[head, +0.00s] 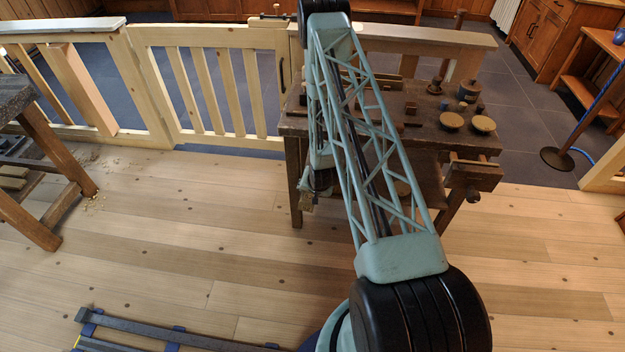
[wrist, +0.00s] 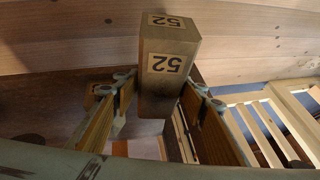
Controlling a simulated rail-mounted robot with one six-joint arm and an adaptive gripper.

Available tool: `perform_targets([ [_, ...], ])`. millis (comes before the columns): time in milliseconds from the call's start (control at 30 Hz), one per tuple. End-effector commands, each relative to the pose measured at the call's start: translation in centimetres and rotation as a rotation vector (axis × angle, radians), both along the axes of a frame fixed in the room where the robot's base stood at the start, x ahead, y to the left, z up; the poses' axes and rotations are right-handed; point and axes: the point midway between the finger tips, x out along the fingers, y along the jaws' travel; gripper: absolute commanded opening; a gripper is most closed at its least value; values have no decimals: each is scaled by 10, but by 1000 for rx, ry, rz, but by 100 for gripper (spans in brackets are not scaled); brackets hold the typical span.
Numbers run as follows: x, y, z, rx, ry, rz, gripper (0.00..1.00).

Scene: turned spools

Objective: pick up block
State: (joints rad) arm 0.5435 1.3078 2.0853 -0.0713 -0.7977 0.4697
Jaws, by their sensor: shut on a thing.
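The block (wrist: 167,65) is a brown wooden piece with pale labels reading "52" on two faces, upside down in the wrist view. My gripper (wrist: 162,88) has wood-faced fingers with grey-green tips, one on each side of the block, and is shut on it. In the head view my gripper (head: 312,190) hangs at the front left of the workbench (head: 430,150), largely covered by my arm. I cannot clearly tell the block from the fingers there.
Round-topped spools (head: 451,120) and small wooden pieces stand on the workbench. A pale wooden fence (head: 215,85) runs behind at left. A dark table (head: 25,130) stands at far left and a rope post (head: 570,140) at right. The plank floor (head: 200,220) in front is mostly clear.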

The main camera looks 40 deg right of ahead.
Motion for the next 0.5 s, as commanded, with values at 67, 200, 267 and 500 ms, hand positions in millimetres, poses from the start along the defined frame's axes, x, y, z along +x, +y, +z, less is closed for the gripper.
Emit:
perform_targets([
  [67, -9, 10, 1, 1, 3, 1, 10],
  [200, -20, 22, 0, 1, 1, 1, 10],
  [267, -23, 26, 0, 0, 1, 1, 10],
  [500, -30, 33, 0, 0, 0, 0, 10],
])
